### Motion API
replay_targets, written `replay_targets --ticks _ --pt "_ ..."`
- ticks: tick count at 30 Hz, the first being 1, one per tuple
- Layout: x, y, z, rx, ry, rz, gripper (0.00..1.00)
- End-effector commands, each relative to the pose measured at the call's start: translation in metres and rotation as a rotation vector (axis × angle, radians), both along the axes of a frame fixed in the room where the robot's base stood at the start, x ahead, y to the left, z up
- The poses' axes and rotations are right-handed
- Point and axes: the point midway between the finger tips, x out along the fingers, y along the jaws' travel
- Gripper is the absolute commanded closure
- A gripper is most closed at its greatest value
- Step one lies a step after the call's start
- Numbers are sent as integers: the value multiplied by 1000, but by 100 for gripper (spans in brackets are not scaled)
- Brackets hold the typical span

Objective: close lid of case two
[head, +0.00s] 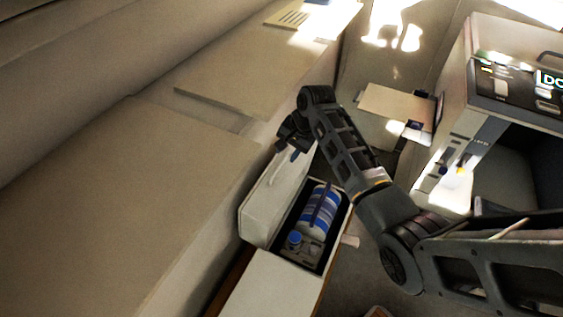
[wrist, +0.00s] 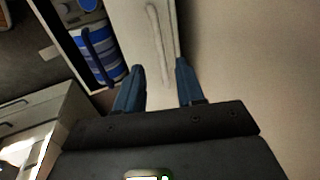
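The case (head: 341,222) stands in the gap beside the long beige bench, open at the top, with a blue-and-white striped container (head: 318,212) and a smaller blue-capped item inside. Its pale lid (head: 258,212) is raised and tilted toward the bench. My gripper (head: 293,153) is at the upper end of the lid. In the wrist view my gripper (wrist: 159,66) is open, and the lid's long pale handle (wrist: 155,38) lies between the fingertips with gaps on both sides. Whether the fingers touch the lid cannot be told.
The beige bench (head: 130,190) runs along the left. A pale flat surface (head: 268,288) lies in front of the case. A machine with a dark open front (head: 485,120) stands at the right, with a small tan board (head: 392,103) beside it.

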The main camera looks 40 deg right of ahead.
Motion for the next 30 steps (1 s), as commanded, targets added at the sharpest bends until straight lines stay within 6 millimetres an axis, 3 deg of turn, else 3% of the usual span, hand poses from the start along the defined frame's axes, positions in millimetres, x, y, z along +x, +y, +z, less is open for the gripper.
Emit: replay_targets --ticks 12,25,30 --pt "17 8 -56 0 0 2 62" --pt "19 9 -65 -1 -2 2 62" --pt "19 9 -65 -1 -2 2 78"
